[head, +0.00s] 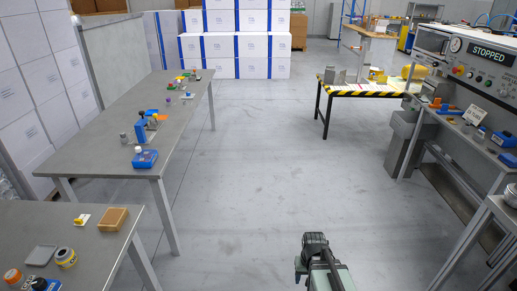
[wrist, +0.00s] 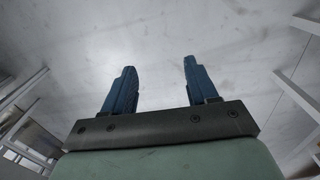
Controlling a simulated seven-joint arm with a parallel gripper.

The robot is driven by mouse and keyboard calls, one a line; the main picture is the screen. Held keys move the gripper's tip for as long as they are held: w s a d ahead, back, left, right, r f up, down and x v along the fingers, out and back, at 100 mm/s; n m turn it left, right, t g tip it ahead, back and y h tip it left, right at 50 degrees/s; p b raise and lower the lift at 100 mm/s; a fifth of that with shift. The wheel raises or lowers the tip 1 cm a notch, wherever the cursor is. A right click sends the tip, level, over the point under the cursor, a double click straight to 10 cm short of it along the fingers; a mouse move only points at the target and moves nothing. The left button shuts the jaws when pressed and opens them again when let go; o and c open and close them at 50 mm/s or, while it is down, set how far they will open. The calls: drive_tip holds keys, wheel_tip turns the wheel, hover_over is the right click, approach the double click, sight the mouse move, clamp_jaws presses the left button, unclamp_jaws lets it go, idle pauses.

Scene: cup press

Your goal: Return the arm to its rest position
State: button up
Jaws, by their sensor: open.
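My arm shows at the bottom of the head view, right of centre, over bare floor. My gripper (wrist: 158,82) shows in the wrist view with its two blue fingers apart and nothing between them. Beyond the fingers is only the pale grey floor (wrist: 160,35). My fingertips cannot be made out clearly in the head view. No object touches my gripper.
A long grey table (head: 108,128) with small items stands at left, and a nearer table (head: 100,252) at bottom left. A machine bench reading STOPPED (head: 489,52) is at right. A striped table (head: 360,91) stands farther back. The middle floor (head: 270,160) is clear.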

drive_tip(key=s+f+g, duration=0.3)
drive_tip(key=s+f, duration=0.7)
drive_tip(key=s, duration=0.4)
drive_tip(key=s+f+g, duration=0.3)
drive_tip(key=s+f, duration=0.7)
drive_tip(key=s, duration=0.5)
drive_tip(key=shift+s+g, duration=0.25)
drive_tip(key=shift+g, duration=0.15)
